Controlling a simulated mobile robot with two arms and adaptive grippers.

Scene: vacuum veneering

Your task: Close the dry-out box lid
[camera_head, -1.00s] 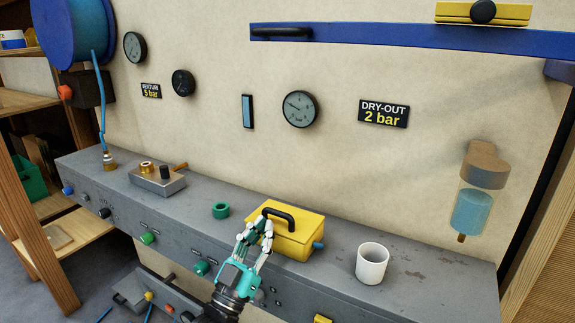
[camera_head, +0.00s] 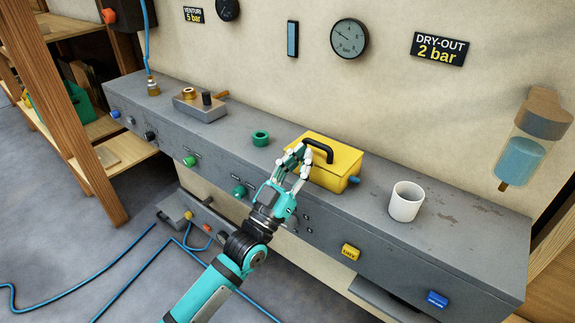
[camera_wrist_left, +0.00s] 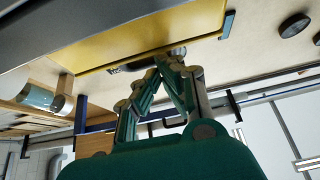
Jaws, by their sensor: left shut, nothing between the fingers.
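The yellow dry-out box (camera_head: 342,157) stands on the grey bench in the head view. Its lid, with a black arched handle (camera_head: 320,147), looks down on the box, with no clear gap showing. A blue knob (camera_head: 353,180) is at its right end. My left gripper (camera_head: 300,152) is shut and empty, its fingertips at the lid's left front, close beside the handle; contact cannot be told. In the left wrist view, the gripper (camera_wrist_left: 163,62) is near the edge of a broad yellow panel (camera_wrist_left: 140,32) of the box. My right gripper is not in view.
A white cup (camera_head: 406,203) stands right of the box, and a green ring (camera_head: 260,138) left of it. A metal block with fittings (camera_head: 200,107) is further left. The bench front (camera_head: 290,215) carries several buttons. Blue hoses lie on the floor.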

